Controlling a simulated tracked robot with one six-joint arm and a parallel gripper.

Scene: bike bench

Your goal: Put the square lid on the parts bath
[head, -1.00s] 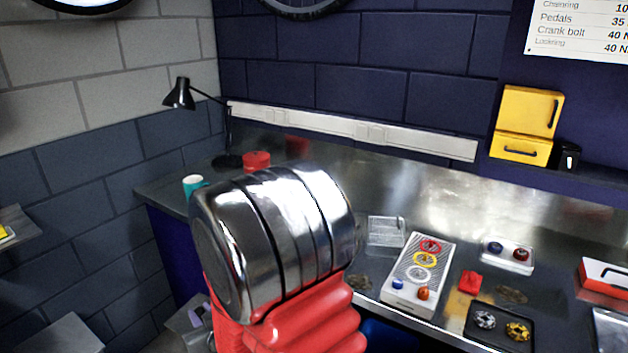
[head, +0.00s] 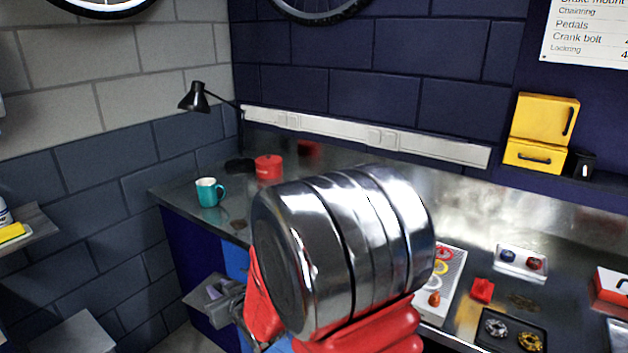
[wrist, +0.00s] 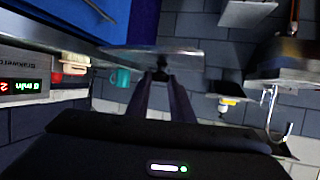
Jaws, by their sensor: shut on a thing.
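My gripper (head: 212,294) hangs in front of the bench's left end in the head view, low and partly behind my arm. In the wrist view its dark fingers (wrist: 163,76) are shut on the square lid (wrist: 188,57), a thin see-through plate seen nearly edge-on. The lid is held clear of the bench and is hard to make out in the head view. A grey box with a lit display (wrist: 25,88) is at the wrist view's left edge. I cannot tell for sure whether it is the parts bath. My arm hides part of the bench.
A teal mug (head: 209,192), a red pot (head: 268,167) and a black lamp (head: 197,98) stand at the bench's left end. A tray with rings (head: 449,262), a red block (head: 482,290) and a black tray (head: 511,333) lie to the right. A shelf (head: 27,226) juts out at left.

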